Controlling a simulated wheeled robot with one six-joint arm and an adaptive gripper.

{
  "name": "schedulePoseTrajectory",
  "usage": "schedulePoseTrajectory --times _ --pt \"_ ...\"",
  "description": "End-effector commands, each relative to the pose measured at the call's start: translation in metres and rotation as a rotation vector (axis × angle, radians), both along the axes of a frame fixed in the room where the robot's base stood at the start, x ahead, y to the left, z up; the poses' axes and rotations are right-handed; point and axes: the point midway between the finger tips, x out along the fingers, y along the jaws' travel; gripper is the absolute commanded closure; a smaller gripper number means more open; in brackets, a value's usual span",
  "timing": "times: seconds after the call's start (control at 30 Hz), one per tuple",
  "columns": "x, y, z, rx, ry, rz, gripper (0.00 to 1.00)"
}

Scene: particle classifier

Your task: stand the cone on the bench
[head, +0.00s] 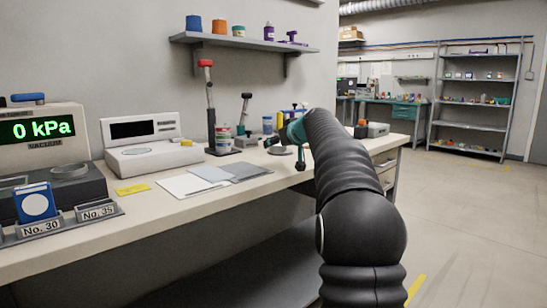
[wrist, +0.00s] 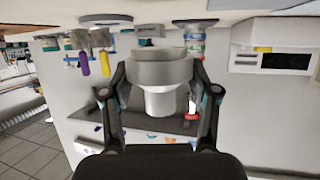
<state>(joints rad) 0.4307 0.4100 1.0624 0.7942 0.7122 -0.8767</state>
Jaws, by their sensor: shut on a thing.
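In the wrist view, which shows the room upside down, my gripper (wrist: 161,98) is shut on the cone (wrist: 158,74), with a finger on each side. The cone has a wide grey band and a narrower white part. Its wide end faces the bench side of the picture, and its narrow end points away. I cannot tell whether it touches the bench. The bench (head: 150,212) runs along the wall in the head view. There my arm reaches over the bench's right part, and it hides the fingers and most of the cone.
A scale (head: 145,150) and flat sheets (head: 215,178) lie further left. A shelf (head: 240,40) hangs above.

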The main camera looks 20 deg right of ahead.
Motion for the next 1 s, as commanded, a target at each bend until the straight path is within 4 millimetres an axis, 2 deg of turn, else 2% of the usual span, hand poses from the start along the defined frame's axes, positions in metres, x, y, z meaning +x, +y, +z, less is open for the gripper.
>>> schedulePoseTrajectory --times 0.1,0.27,0.53,0.97,1.0 --pt "0.010 0.006 -0.006 -0.001 -0.001 0.000 0.83" --pt "0.013 0.007 -0.013 0.000 -0.001 -0.001 0.83" --pt "0.013 0.007 -0.046 -0.001 -0.001 0.000 0.83" --pt "0.013 0.007 -0.052 -0.001 -0.002 -0.001 0.83" --pt "0.013 0.007 -0.052 -0.001 -0.001 0.000 0.35"
